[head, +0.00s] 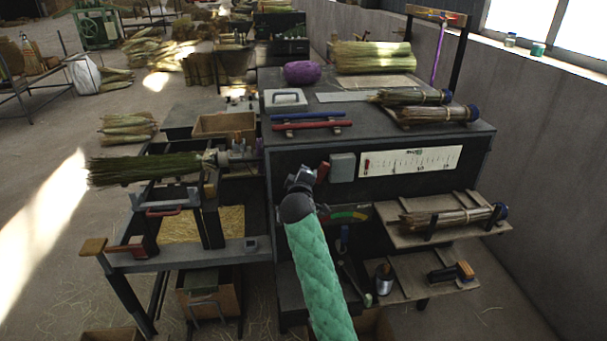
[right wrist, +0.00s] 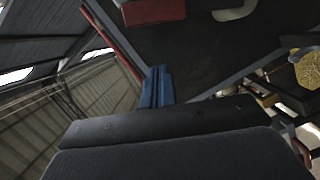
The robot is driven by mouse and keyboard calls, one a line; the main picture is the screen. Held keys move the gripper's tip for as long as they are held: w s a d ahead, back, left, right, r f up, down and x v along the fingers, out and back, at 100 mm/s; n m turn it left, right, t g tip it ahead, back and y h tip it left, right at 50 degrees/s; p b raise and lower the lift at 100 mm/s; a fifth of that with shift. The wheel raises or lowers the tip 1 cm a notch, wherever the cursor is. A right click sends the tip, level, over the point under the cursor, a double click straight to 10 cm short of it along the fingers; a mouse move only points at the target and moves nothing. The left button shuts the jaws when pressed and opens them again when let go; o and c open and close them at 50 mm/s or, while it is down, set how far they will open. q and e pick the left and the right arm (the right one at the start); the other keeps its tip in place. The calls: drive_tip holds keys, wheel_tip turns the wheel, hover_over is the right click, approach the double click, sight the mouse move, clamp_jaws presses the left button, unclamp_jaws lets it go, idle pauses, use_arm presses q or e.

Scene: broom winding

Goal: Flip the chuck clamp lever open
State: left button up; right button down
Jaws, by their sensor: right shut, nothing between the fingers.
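A bundle of green broom fibre (head: 140,168) lies level at the left of the bench, its right end at the metal chuck (head: 236,155). I cannot clearly pick out the chuck's clamp lever at this size. My right gripper (head: 302,178), at the end of my green-sleeved arm, is in front of the bench's dark front face, to the right of the chuck and apart from the bundle. It is shut and empty. In the right wrist view its blue fingers (right wrist: 156,87) stand together, with nothing between them. My left gripper is not in view.
A red handle (head: 322,172) and a grey box (head: 342,167) are just right of my right gripper. A blue bar (head: 308,117) and a red bar (head: 312,126) lie on the bench top above. Wooden shelves (head: 450,232) stick out at the right.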

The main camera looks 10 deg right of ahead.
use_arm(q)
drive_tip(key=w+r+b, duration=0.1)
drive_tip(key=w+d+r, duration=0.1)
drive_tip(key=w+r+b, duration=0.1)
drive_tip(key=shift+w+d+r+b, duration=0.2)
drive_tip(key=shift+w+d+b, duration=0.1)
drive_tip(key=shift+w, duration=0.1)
use_arm(e)
drive_tip(key=v, duration=0.7)
drive_tip(key=shift+s+r, duration=0.1)
